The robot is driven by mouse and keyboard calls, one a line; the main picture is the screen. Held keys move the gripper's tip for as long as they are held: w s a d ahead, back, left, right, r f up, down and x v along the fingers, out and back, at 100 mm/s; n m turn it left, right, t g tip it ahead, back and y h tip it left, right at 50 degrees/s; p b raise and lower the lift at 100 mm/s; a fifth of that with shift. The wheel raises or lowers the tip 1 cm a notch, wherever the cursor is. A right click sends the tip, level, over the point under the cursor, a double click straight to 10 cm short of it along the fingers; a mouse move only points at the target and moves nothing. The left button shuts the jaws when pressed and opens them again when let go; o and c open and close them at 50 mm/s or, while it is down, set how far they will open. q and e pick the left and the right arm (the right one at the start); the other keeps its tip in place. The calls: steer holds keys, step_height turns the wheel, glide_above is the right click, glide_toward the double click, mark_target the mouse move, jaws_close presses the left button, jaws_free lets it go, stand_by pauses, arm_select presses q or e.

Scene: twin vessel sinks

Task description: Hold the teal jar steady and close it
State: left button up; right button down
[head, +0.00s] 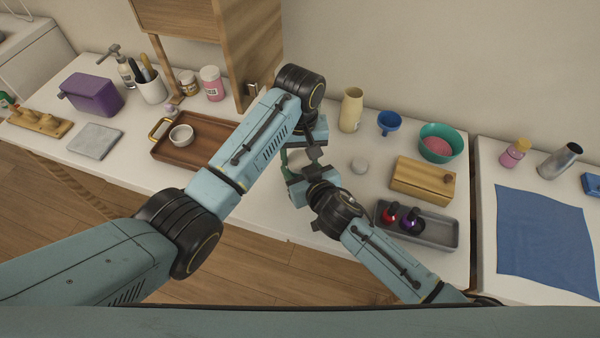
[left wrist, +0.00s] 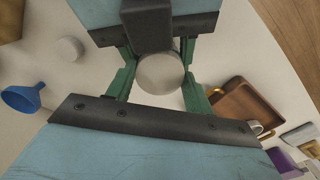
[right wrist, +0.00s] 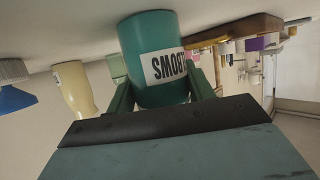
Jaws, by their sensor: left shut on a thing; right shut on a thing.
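Whether the lid touches the jar rim is hidden. In the head view my arms mostly cover the jar.
A pale grey disc (head: 360,165) lies to the right of the grippers, near a cream vase (head: 351,110) and blue funnel (head: 389,123). A wooden box (head: 422,181) and grey tray (head: 440,232) with bottles stand further right. A brown tray (head: 178,156) lies left.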

arm_select(q)
steer(key=shift+m, duration=0.9)
steer(key=o, duration=1.1)
steer(key=shift+o, duration=0.2)
step_height(320, 180, up, 12)
steer(key=shift+a, duration=0.1)
arm_select(e)
steer(key=shift+c, duration=2.4)
jaws_free()
